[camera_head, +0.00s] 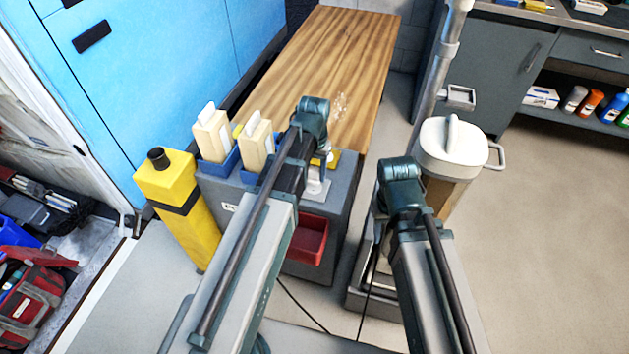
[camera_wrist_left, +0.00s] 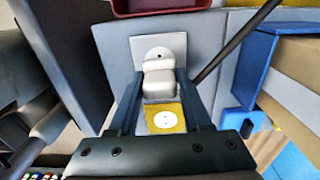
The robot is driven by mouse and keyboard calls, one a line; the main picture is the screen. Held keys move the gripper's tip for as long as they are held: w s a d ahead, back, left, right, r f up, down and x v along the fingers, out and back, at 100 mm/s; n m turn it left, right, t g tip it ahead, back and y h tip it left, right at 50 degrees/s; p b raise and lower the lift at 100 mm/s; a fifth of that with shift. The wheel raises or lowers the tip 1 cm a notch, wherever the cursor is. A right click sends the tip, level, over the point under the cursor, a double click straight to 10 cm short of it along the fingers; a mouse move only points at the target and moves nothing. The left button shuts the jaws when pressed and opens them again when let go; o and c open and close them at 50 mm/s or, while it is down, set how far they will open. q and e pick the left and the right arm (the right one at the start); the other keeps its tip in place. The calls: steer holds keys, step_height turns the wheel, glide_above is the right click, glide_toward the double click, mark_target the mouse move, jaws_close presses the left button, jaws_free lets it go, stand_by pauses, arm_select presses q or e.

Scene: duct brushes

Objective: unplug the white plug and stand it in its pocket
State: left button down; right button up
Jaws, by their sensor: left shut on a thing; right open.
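The white plug (camera_wrist_left: 158,80) sits between the two fingers of my left gripper (camera_wrist_left: 160,100), which is shut on it. Behind it is a round white socket face on a pale plate (camera_wrist_left: 118,47); I cannot tell whether the plug still touches the socket. I cannot make out which pocket is the plug's.
A yellow plate (camera_wrist_left: 183,122) with a white disc is near the plug. On the grey cart (camera_head: 325,240), blue holders (camera_head: 215,172) carry cream blocks (camera_head: 257,147). A red bin (camera_head: 308,240), yellow canister (camera_head: 178,200) and white-lidded container (camera_head: 455,150) stand around. A wooden bench (camera_head: 320,50) lies behind.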

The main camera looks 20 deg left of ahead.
mark_target(314, 168)
arm_select(q)
steer(key=shift+r+p, duration=1.05)
steer(key=shift+r, duration=0.15)
steer(key=shift+r, duration=0.1)
step_height(314, 168, up, 3)
steer(key=p, duration=0.3)
